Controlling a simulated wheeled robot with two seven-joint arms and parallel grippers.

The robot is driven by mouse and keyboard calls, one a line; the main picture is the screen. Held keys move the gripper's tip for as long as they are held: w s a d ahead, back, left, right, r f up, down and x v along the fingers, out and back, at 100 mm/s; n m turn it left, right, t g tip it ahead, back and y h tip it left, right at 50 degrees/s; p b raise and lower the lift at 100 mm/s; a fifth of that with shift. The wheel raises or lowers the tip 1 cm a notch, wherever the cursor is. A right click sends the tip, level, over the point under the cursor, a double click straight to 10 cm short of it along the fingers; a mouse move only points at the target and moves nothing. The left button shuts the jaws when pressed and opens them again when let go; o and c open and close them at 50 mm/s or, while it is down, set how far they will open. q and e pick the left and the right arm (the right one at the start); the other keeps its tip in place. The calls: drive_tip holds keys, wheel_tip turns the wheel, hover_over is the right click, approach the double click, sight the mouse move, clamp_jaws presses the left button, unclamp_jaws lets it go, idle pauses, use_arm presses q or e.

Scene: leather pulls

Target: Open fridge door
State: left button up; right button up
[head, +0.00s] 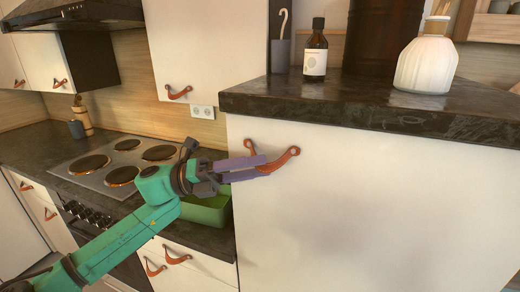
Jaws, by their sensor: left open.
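The fridge door (370,215) is a plain cream panel under a dark stone top, and it looks closed. Its leather pull (285,158) is a brown strap near the door's upper left corner. My left gripper (262,166) is at the pull, its two purple fingers pointing right and overlapping the strap in the view. The fingers are apart, one above the other. Part of the strap is hidden behind them; I cannot tell whether they touch it. My right gripper does not show.
A green container (207,212) stands on the counter below my left gripper. The hob (128,160) is to the left. A brown bottle (315,52) and a white vase (427,62) stand on the stone top (350,108). The front of the door is clear.

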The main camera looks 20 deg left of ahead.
use_arm(q)
drive_tip(key=shift+d+r, duration=0.3)
drive_tip(key=shift+d, duration=0.05)
drive_tip(key=shift+f, duration=0.1)
drive_tip(key=shift+d, duration=0.1)
clamp_jaws()
idle(1.1)
